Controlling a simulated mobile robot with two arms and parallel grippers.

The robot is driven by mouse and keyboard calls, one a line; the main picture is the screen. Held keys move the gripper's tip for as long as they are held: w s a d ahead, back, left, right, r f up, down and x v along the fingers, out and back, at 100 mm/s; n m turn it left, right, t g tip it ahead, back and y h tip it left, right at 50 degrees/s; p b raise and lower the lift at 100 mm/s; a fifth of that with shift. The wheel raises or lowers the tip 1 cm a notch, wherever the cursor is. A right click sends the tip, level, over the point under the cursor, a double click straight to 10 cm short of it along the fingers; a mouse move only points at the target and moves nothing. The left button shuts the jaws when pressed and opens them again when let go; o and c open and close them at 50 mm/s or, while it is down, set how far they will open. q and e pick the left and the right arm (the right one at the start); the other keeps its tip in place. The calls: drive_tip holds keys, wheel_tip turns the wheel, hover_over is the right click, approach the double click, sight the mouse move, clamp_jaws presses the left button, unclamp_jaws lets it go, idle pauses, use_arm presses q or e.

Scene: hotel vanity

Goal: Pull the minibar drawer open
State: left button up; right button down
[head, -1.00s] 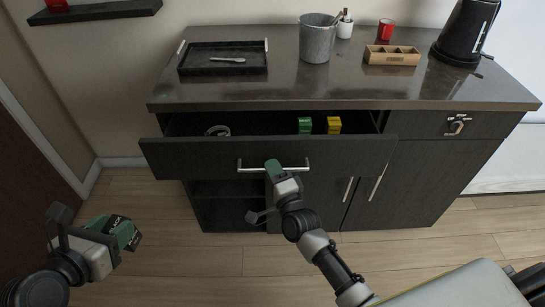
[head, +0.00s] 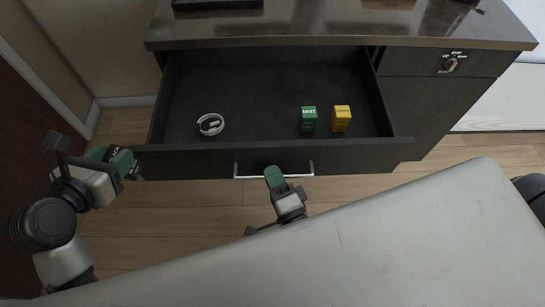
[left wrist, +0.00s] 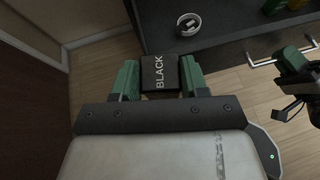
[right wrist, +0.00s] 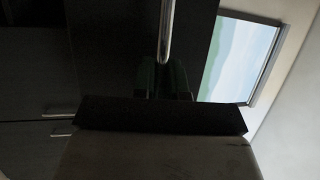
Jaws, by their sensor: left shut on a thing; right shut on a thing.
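The minibar drawer (head: 190,163) is pulled well out from the dark cabinet, its inside in plain view. My right gripper (head: 274,177) is shut on the drawer's bar handle (head: 247,177); the handle also runs between its fingers in the dim right wrist view (right wrist: 166,35). A white coiled item (head: 210,124), a green box (head: 309,119) and a yellow box (head: 341,118) are in the drawer. My left gripper (head: 121,162) is shut on a small black box marked BLACK (left wrist: 160,75), just left of the drawer's front left corner.
The countertop (head: 330,27) lies above the drawer, with the edge of a black tray (head: 215,4) on it. Much of the drawer's floor is bare. Wood floor lies in front.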

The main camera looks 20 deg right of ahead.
drive_tip(key=shift+s+a, duration=0.1)
drive_tip(key=shift+s, duration=0.3)
drive_tip(key=c, duration=1.2)
unclamp_jaws()
